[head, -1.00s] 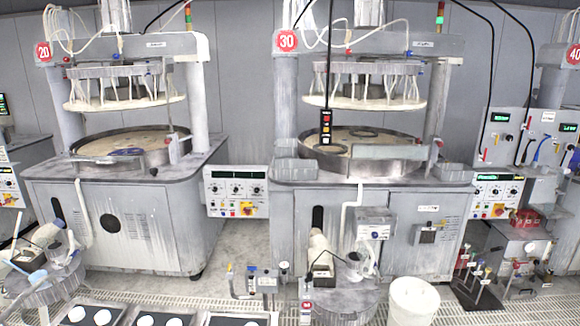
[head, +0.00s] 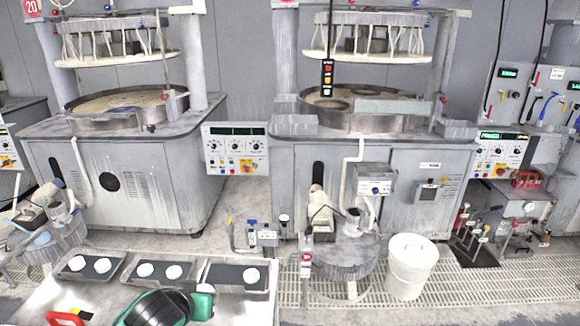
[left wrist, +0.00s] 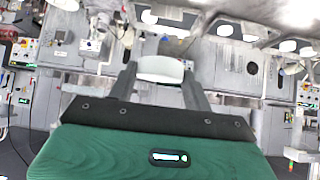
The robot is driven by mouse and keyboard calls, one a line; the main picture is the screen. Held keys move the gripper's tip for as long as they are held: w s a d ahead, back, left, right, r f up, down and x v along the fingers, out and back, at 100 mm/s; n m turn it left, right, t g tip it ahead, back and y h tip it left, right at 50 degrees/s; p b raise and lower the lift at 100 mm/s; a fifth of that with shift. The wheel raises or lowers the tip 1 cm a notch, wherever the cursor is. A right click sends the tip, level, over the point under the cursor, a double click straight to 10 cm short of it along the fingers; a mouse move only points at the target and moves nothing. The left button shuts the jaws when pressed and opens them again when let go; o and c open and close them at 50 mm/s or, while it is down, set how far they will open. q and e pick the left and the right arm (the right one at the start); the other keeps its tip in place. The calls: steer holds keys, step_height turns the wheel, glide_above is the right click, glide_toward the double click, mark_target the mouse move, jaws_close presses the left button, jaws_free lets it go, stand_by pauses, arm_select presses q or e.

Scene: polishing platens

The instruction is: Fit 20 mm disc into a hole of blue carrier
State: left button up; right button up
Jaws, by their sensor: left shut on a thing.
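My left gripper (left wrist: 159,84) is shut on a white disc (left wrist: 160,68), which sits between its two grey fingertips in the left wrist view. In the head view a green and black body (head: 158,308) at the bottom edge looks like my left gripper; its fingertips and the disc cannot be made out there. A small blue patch (head: 126,108) shows at the front of the left machine's platen (head: 110,101); it may be the blue carrier, but its holes are too small to tell. My right gripper is not in view.
Dark trays (head: 122,272) with white discs (head: 144,269) lie on a pale bench at lower left. Two polishing machines stand behind, with the left machine's cabinet (head: 150,180) nearest the trays. A white bucket (head: 411,268) stands on the floor. A red object (head: 66,318) is at the bottom left.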

arm_select(q)
steer(key=shift+s+a+r+n+y, duration=0.25)
steer(key=shift+a+r+n+y, duration=0.15)
steer(key=shift+a+r+n, duration=0.1)
steer(key=d+f+m+g+h, duration=0.1)
steer(key=f+m+h, duration=0.1)
steer(key=f+m, duration=0.1)
steer(key=d+f+m+g+h+p, duration=0.1)
steer(key=f+m+h, duration=0.1)
steer(key=f, duration=0.4)
steer(key=w+d+f+m+g+h+p, duration=0.1)
steer(key=f+m+h, duration=0.2)
steer(key=f+m, duration=0.1)
steer(key=shift+d+f, duration=0.4)
steer(key=shift+f, duration=0.1)
steer(key=shift+a+f+m, duration=0.2)
steer(key=shift+f+m, duration=0.1)
steer(key=shift+f, duration=0.15)
steer(key=shift+r+p, duration=0.1)
steer(key=shift+p, duration=0.2)
steer(key=shift+f+b, duration=1.5)
steer(key=shift+f, duration=0.85)
steer(key=shift+f, duration=0.25)
